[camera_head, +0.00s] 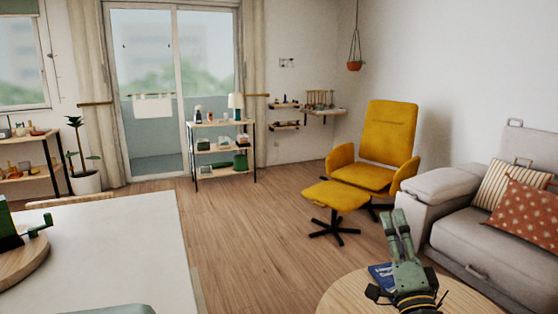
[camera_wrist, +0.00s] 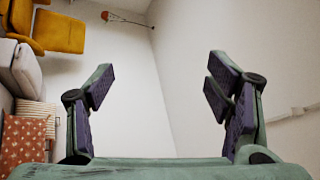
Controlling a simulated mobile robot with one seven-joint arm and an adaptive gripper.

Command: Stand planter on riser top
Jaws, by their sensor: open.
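My gripper (camera_head: 396,214) is raised over the round wooden table at the lower right, and its fingers point away from the head camera. The wrist view shows its two fingers (camera_wrist: 160,75) spread wide with nothing between them. A white pot planter (camera_head: 87,182) with a leafy plant stands on the floor at the left, far from my gripper. A small terracotta planter (camera_head: 354,65) hangs by cords near the back corner; it also shows at the top of the wrist view (camera_wrist: 104,16). I cannot make out a riser for certain in either view.
A blue book (camera_head: 382,274) lies on the round table (camera_head: 340,296). A yellow chair (camera_head: 388,135) and footstool (camera_head: 336,195) stand beyond, with a grey sofa (camera_head: 455,190) at right. A white table (camera_head: 120,240) fills the lower left. The wooden floor (camera_head: 235,225) between is clear.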

